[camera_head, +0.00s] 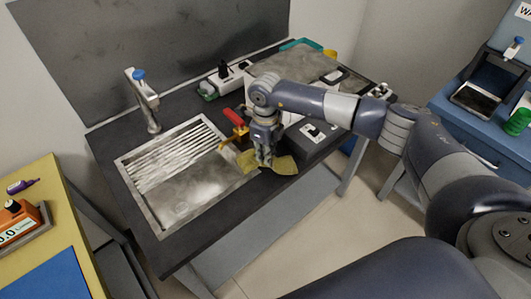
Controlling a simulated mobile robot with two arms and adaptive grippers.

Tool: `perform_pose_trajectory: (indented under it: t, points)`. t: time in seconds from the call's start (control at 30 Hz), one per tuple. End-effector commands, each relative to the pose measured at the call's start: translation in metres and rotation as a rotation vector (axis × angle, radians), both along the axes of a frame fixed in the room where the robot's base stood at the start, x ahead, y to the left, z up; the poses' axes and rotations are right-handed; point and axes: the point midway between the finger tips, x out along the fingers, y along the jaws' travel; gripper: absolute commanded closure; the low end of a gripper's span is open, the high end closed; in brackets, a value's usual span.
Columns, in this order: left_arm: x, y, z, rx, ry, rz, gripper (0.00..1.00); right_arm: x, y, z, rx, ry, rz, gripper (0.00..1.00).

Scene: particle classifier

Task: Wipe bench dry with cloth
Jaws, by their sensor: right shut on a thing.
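The dark bench (172,252) stands in the middle with a metal sink set into it. A yellow cloth (284,165) lies on the bench top to the right of the sink. My right gripper (264,163) points down at the cloth and is shut on it. The cloth spreads out on both sides of the fingers and is partly hidden by them. Whether the bench surface is wet cannot be told. My left gripper is not in view.
The sink (190,185) with a ribbed drainer and a tap (146,100) takes up the bench's left part. A red-handled yellow clamp (235,125) is close left of my gripper. A grey box (312,138) is on its right. A yellow table (62,215) stands at left.

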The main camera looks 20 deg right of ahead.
Motion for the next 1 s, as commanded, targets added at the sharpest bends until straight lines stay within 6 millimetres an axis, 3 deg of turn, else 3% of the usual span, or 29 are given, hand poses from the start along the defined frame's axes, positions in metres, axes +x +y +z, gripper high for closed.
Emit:
perform_pose_trajectory:
  t: [0.03, 0.2, 0.3, 0.67, 1.0]
  points:
    - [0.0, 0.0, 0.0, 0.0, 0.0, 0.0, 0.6, 0.0, 0.0, 0.0, 0.0, 0.0, 0.0, 0.88]
    - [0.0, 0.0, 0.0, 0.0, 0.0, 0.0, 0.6, 0.0, 0.0, 0.0, 0.0, 0.0, 0.0, 0.49]
    - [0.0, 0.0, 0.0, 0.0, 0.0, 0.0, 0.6, 0.0, 0.0, 0.0, 0.0, 0.0, 0.0, 0.33]
    - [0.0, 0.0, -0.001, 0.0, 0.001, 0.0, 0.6, 0.0, 0.0, -0.001, 0.0, 0.0, 0.0, 0.33]
    - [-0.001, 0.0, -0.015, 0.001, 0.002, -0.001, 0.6, 0.0, 0.0, -0.017, 0.0, 0.0, 0.0, 0.33]
